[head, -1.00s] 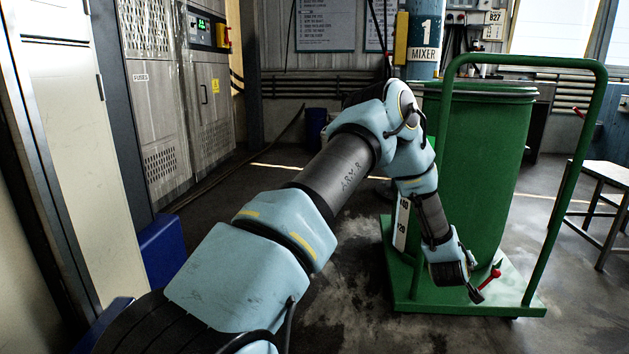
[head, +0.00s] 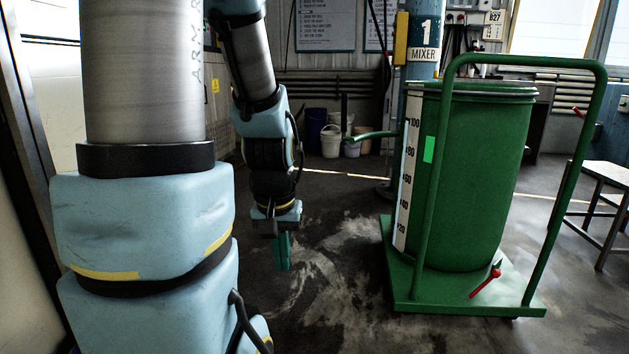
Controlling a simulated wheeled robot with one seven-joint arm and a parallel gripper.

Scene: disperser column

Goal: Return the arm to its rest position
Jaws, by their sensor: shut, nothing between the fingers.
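My arm, light blue and grey, rises on the left of the head view and bends over, with its forearm hanging down. My gripper (head: 281,252) points down above the floor, left of the green trolley (head: 450,295) and apart from it. Its green fingers are together, with nothing seen between them.
A green drum (head: 470,180) with a white scale strip (head: 404,185) stands on the trolley. A red lever (head: 486,281) is at the trolley's base. The blue mixer column (head: 423,60) is behind. Buckets (head: 331,141) stand at the back. A stool (head: 605,190) is at right. The middle floor is clear.

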